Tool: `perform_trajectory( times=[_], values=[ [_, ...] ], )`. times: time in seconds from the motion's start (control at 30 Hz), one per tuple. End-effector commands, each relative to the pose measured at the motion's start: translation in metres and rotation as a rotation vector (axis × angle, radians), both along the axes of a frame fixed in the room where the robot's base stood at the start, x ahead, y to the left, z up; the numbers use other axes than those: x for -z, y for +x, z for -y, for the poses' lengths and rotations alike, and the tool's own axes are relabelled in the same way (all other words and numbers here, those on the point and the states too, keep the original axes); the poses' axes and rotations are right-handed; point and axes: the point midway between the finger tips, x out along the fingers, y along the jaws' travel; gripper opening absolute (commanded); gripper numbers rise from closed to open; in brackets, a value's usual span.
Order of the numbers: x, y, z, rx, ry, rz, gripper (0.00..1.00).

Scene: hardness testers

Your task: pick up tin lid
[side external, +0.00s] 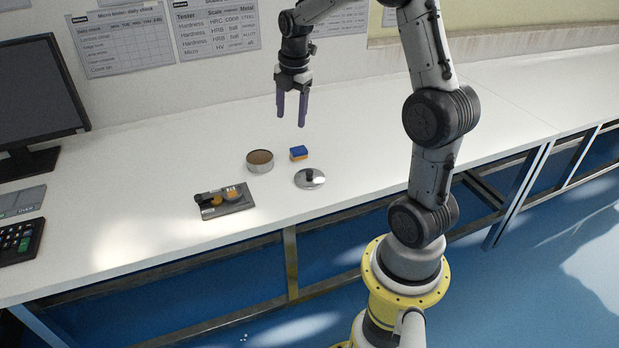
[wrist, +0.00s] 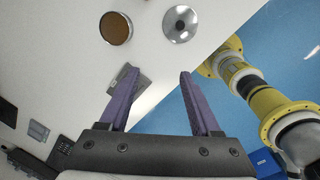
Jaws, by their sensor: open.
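The tin lid (side external: 311,180) is a round, shiny metal disc with a dark knob at its centre. It lies flat on the white bench, and it also shows in the wrist view (wrist: 180,24) at the top, beyond my fingertips. A round open tin (side external: 260,162) with brown contents stands to its left; it shows in the wrist view too (wrist: 116,28). My gripper (side external: 291,109) is open and empty, with purple fingers pointing down. It hangs above the bench, behind the tin and the lid in the side view. In the wrist view my gripper (wrist: 157,79) has nothing between its fingers.
A grey tray (side external: 224,201) with small parts lies front left, near the bench edge. A monitor (side external: 38,95) and keypad (side external: 20,238) stand far left. The bench (side external: 385,115) behind and right is clear.

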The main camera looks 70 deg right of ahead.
Motion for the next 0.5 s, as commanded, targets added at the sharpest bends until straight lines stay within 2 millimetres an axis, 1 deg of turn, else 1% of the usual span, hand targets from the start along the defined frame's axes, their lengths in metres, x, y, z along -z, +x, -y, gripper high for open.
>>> perform_trajectory(
  times=[0.03,0.1,0.2,0.3,0.37,0.47,0.5],
  values=[
    [0.02,-0.005,0.019,0.045,0.023,-0.033,0.64],
    [0.04,-0.013,0.037,0.091,0.048,-0.067,0.64],
    [0.061,-0.027,0.051,0.139,0.079,-0.105,0.64],
    [0.069,-0.034,0.057,0.163,0.088,-0.115,0.64],
    [0.073,-0.035,0.058,0.166,0.088,-0.114,0.64],
    [0.089,-0.035,0.057,0.165,0.09,-0.117,0.64],
    [0.097,-0.035,0.057,0.165,0.09,-0.117,0.64]
  ],
)
